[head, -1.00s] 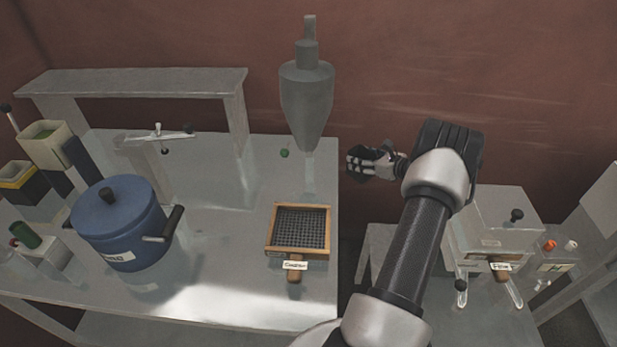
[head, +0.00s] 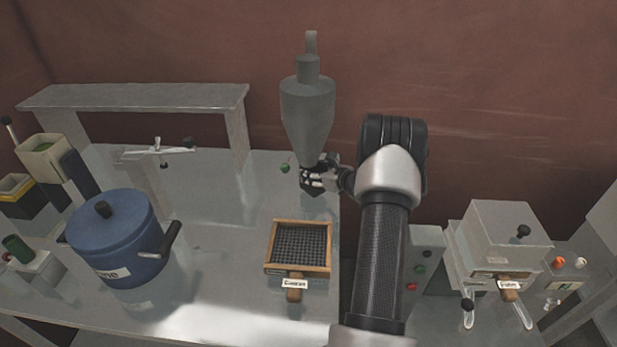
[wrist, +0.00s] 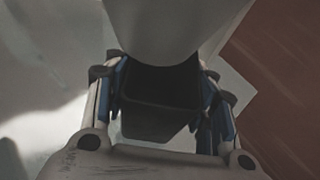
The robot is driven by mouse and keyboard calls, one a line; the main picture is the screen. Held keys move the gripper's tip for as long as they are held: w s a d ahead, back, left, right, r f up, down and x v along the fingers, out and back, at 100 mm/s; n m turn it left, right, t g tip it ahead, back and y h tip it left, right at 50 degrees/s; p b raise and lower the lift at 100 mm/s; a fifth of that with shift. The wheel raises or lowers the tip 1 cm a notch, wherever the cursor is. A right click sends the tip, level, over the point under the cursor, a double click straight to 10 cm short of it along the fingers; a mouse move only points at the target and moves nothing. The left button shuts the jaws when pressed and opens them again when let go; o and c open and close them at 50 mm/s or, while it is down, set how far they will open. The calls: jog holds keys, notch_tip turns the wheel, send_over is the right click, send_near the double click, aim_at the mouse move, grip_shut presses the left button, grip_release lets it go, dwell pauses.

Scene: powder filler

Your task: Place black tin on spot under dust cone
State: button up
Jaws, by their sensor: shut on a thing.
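The grey dust cone (head: 308,105) hangs over the right end of the metal table, tip down. My gripper (head: 316,178) is just below the cone's tip. It is shut on the black tin (head: 312,190), whose dark underside shows below the fingers. In the wrist view the black tin (wrist: 160,105) sits between the two fingers, and the cone (wrist: 175,25) covers its upper part. The spot under the cone is hidden by the tin and gripper, and I cannot tell whether the tin touches the table.
A wooden-framed sieve (head: 298,247) lies in front of the cone. A blue pot (head: 117,240) and a small balance (head: 158,151) stand to the left. A green knob (head: 285,168) is close beside the cone. A grey machine (head: 500,240) stands at the right.

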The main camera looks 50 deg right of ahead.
jog(key=shift+w+a, duration=0.75)
jog(key=shift+w, duration=0.05)
jog(key=shift+f+b, duration=0.3)
jog(key=shift+f, duration=0.4)
jog(key=shift+s+d, duration=0.1)
jog(key=shift+d, duration=0.1)
jog(key=shift+f, duration=0.1)
jog(key=shift+f, duration=0.15)
jog(key=o, duration=1.2)
